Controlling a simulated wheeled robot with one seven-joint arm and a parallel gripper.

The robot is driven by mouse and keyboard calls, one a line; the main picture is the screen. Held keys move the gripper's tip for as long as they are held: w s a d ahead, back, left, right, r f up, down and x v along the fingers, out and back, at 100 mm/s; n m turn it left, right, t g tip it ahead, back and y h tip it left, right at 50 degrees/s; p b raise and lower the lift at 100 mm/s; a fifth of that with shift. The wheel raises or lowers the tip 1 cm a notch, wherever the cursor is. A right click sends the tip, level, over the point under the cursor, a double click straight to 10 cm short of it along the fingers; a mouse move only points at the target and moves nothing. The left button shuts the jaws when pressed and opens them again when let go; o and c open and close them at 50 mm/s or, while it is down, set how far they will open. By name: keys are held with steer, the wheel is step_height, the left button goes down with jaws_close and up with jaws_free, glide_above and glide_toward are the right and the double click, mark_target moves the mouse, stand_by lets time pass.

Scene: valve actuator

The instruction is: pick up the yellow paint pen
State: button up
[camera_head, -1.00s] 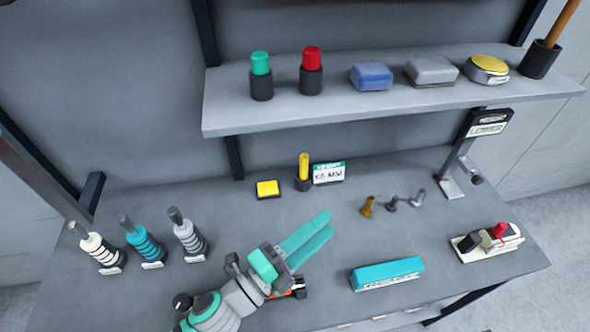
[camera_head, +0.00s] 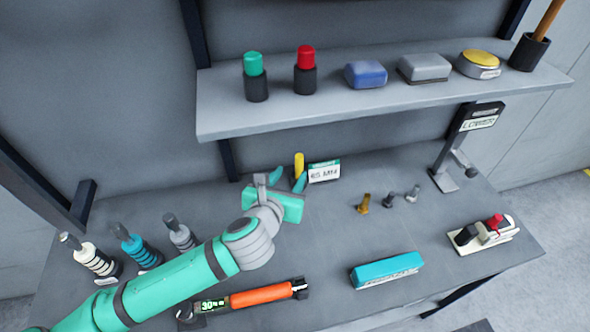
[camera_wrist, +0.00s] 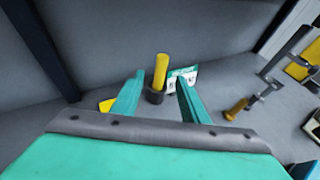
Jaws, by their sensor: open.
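The yellow paint pen (camera_head: 299,164) stands upright towards the back of the bench, in front of the wall. In the wrist view the pen (camera_wrist: 160,72) stands in a dark round holder (camera_wrist: 155,97). My gripper (camera_head: 290,180) is open, its teal fingers pointing at the pen. In the wrist view my gripper (camera_wrist: 157,90) has one finger to each side of the pen and holder in the picture; the pen appears beyond the fingertips, and I see no contact. In the head view my gripper hides the holder.
A label card (camera_head: 324,171) stands just right of the pen. A yellow pad (camera_wrist: 106,105) lies to its left. An orange tool (camera_head: 262,297), a teal box (camera_head: 386,270) and several small posts (camera_head: 388,201) are on the bench. A shelf (camera_head: 225,119) overhangs the back.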

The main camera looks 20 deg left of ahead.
mark_target(298, 164)
steer(key=x, duration=0.9)
steer(key=shift+w+d, duration=0.1)
steer(key=shift+w, duration=0.05)
jaws_close()
